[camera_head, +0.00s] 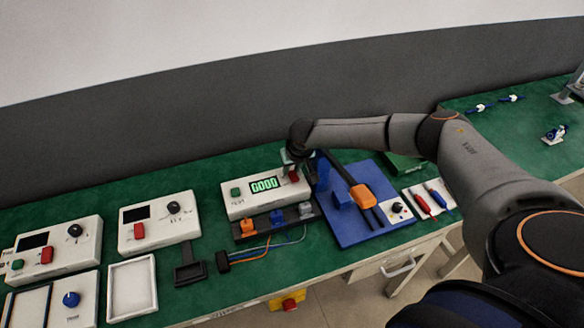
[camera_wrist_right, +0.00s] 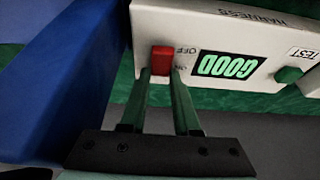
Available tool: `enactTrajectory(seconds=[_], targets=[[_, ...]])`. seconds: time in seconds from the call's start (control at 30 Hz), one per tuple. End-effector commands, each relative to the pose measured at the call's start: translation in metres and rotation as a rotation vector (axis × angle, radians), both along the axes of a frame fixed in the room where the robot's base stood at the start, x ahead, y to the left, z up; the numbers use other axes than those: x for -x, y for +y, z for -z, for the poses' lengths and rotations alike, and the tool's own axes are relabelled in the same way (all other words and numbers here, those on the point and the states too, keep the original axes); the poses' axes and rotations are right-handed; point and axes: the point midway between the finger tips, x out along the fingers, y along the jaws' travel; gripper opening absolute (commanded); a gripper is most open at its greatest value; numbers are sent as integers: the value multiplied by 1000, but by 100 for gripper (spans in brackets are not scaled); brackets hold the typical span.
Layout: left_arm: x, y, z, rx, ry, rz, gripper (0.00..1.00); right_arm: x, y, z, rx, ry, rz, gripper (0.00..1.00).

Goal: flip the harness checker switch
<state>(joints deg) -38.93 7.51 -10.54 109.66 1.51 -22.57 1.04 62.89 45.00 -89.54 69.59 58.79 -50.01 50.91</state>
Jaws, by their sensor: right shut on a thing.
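The harness checker (camera_head: 237,208) is a white box with a lit green display (camera_head: 264,184) that appears to read GOOD. Its red rocker switch (camera_head: 294,176) is at the box's right end. In the right wrist view the red switch (camera_wrist_right: 162,58) sits between OFF and ON labels. My right gripper (camera_head: 288,160) comes down over that end, and its fingers (camera_wrist_right: 164,74) are shut on the switch, one on each side. Which way the rocker is tipped is hard to tell. My left gripper is not in view.
Orange, blue and grey connectors sit on a black strip (camera_head: 275,221) before the checker, with loose wires. A blue board (camera_head: 352,229) with an orange-handled tool (camera_head: 361,196) stands close on the right. Other white switch boxes (camera_head: 160,222) are at left. A green test button (camera_wrist_right: 288,74) is on the checker.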

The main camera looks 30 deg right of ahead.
Motion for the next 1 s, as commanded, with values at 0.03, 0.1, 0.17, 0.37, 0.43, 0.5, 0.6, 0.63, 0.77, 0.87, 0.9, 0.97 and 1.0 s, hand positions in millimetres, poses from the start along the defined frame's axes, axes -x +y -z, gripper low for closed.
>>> enactTrajectory(seconds=[0.03,0.1,0.17,0.37,0.43,0.5,0.6,0.63,0.77,0.87,0.9,0.97,1.0], targets=[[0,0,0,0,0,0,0,1,-1,1,2,-4,0,0],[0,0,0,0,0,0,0,2,-1,1,7,-20,1,0],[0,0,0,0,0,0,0,4,0,2,13,-41,-1,0],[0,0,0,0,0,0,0,7,1,2,35,-138,0,0],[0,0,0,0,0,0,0,8,1,2,43,-173,-1,0],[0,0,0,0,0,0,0,10,2,2,49,-204,-1,0],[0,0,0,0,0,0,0,10,3,2,58,-242,-1,0],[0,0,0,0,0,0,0,10,3,1,60,-251,-1,0],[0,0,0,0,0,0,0,10,2,0,66,-276,1,0],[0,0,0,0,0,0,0,10,2,-1,69,-283,1,0],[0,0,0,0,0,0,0,10,1,-1,70,-284,2,0],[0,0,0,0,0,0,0,9,1,-1,70,-283,1,0],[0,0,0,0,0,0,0,9,1,-1,70,-283,1,0]])
